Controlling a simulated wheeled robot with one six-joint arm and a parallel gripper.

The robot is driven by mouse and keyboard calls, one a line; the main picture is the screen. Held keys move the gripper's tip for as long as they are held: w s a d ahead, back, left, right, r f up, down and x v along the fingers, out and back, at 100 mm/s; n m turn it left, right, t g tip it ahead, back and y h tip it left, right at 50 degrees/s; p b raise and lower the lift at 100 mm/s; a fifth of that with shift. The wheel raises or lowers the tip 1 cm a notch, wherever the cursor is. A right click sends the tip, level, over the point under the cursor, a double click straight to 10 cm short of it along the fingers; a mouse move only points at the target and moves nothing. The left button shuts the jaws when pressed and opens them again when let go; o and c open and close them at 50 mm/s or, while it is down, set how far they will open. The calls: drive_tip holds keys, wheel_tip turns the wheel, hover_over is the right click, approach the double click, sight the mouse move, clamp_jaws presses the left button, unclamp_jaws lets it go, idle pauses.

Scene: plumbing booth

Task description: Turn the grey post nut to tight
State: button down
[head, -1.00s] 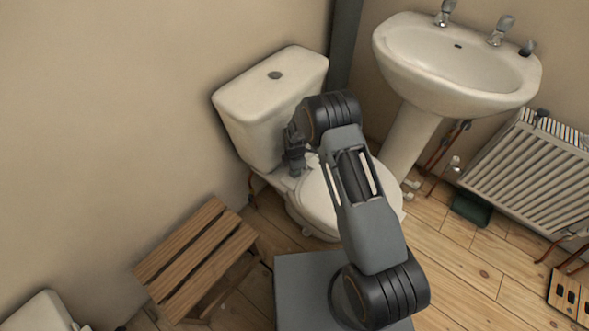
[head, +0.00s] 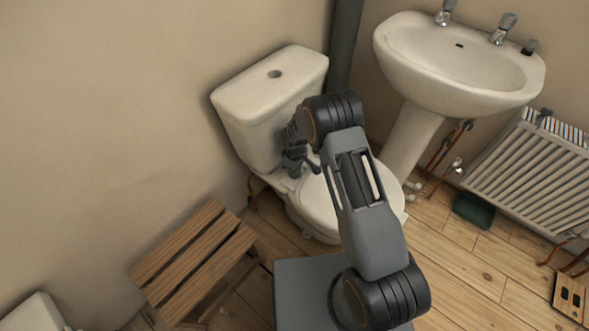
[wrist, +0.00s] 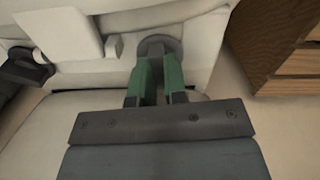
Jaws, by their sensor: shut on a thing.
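The grey post nut (wrist: 158,43) is a round grey piece on the pale toilet, at the top middle of the wrist view. My gripper (wrist: 157,72) has two green-lined fingers, one on each side of it, and is shut on it. The fingers cover part of the nut, and I cannot tell how tight it is. In the head view my gripper (head: 297,160) is at the back of the toilet (head: 322,208), by the lower front of the cistern (head: 268,98). The nut is hidden there by my gripper and arm.
A wooden slatted stool (head: 195,258) stands left of the toilet. The basin (head: 455,75) and radiator (head: 530,180) are to the right. A dark green tray (head: 473,210) lies on the floor. In the wrist view, a dark lever-like part (wrist: 25,68) is at left.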

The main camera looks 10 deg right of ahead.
drive_tip(key=shift+s+f+m, duration=0.1)
drive_tip(key=shift+f+m, duration=0.05)
drive_tip(key=shift+m, duration=0.75)
drive_tip(key=c, duration=1.1)
unclamp_jaws()
drive_tip(key=shift+c, duration=0.2)
wheel_tip(320, 180, up, 14)
drive_tip(key=p, duration=0.3)
drive_tip(key=shift+m, duration=0.3)
